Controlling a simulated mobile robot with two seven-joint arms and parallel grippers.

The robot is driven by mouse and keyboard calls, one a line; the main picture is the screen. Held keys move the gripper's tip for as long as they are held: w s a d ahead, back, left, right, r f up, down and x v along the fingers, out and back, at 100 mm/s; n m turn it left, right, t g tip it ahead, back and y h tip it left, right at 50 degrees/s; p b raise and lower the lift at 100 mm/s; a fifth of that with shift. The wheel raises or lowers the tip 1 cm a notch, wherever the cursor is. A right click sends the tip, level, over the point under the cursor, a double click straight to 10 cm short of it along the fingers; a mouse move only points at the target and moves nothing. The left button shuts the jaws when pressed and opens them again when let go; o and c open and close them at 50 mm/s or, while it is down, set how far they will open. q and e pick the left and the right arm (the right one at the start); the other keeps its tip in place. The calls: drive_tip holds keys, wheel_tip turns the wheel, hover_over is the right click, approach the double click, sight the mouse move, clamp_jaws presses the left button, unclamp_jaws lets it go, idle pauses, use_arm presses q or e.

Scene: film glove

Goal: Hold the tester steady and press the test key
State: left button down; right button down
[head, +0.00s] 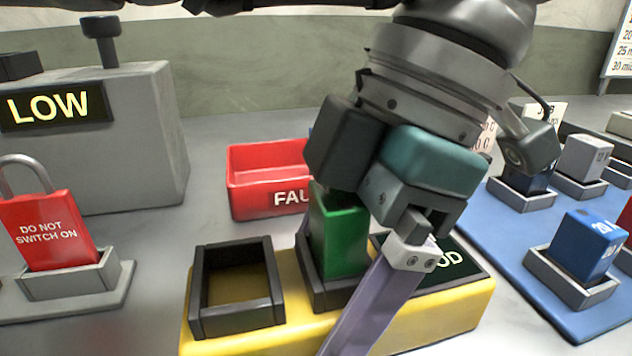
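The yellow tester (460,302) stands at the bottom middle, its lower edge cut off by the frame. Its left black-framed socket (237,284) is empty. A green block (339,240) stands upright in the socket beside it. A dark panel (462,268) on the tester's right shows the letters "OD"; the rest is hidden. My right gripper (350,325) comes down from the top right in front of the tester. One long grey-purple finger shows, running out of the bottom edge. Its tip and the other finger are not clear. I cannot make out the test key. My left gripper is not in view.
A red bin (265,180) marked "FAU" stands behind the tester. At left are a grey box (130,140) with a "LOW" sign and a red padlock (48,228) in a grey holder. A blue mat (530,270) with several blocks in holders lies at right.

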idle(0.3)
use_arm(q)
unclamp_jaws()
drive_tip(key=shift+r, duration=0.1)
